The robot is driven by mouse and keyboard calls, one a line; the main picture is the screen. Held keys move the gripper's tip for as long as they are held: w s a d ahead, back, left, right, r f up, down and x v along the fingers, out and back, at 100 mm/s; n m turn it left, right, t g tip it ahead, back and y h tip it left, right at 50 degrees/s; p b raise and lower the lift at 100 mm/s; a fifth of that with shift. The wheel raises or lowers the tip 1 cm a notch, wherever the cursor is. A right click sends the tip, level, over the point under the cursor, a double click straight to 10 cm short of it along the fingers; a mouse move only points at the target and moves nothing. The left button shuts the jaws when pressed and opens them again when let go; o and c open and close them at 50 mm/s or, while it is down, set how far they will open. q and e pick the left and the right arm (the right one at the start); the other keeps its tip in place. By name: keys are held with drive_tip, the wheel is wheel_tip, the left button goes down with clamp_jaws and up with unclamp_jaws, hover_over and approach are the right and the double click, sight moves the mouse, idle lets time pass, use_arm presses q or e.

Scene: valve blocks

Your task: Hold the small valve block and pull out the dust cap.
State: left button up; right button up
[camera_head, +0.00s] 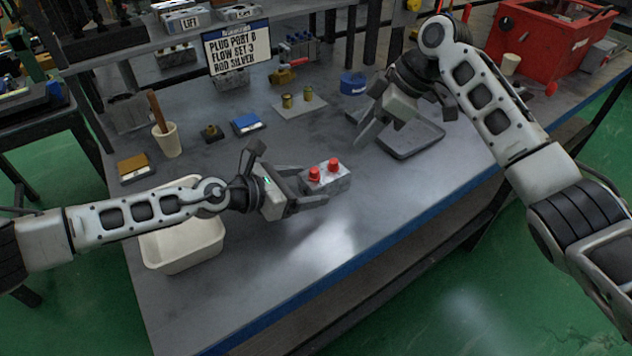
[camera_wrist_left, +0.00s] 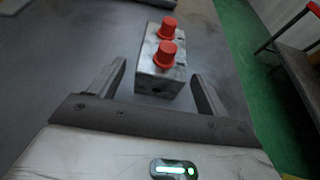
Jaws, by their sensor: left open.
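The small valve block (camera_head: 338,183) is a grey metal block with two red dust caps (camera_head: 314,174) (camera_head: 333,165) standing on its top. It sits on the grey bench near the middle of the head view. It also shows in the left wrist view (camera_wrist_left: 157,85), with its caps one behind the other. My left gripper (camera_head: 312,187) is open, with its fingers on either side of the block's near end. In the wrist view a gap shows beside each finger. My right gripper (camera_head: 380,136) hangs over the bench at the right, with its fingers apart and nothing seen between them.
A grey tray (camera_head: 425,139) lies under my right gripper. A cream bin (camera_head: 190,257) stands below my left arm. Brass fittings (camera_head: 287,101), a blue round container (camera_head: 353,82), a cup (camera_head: 167,141) and a sign (camera_head: 237,48) are behind. The bench right of the block is clear.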

use_arm(q)
drive_tip(key=shift+x, duration=1.65)
drive_tip(key=c, duration=1.5)
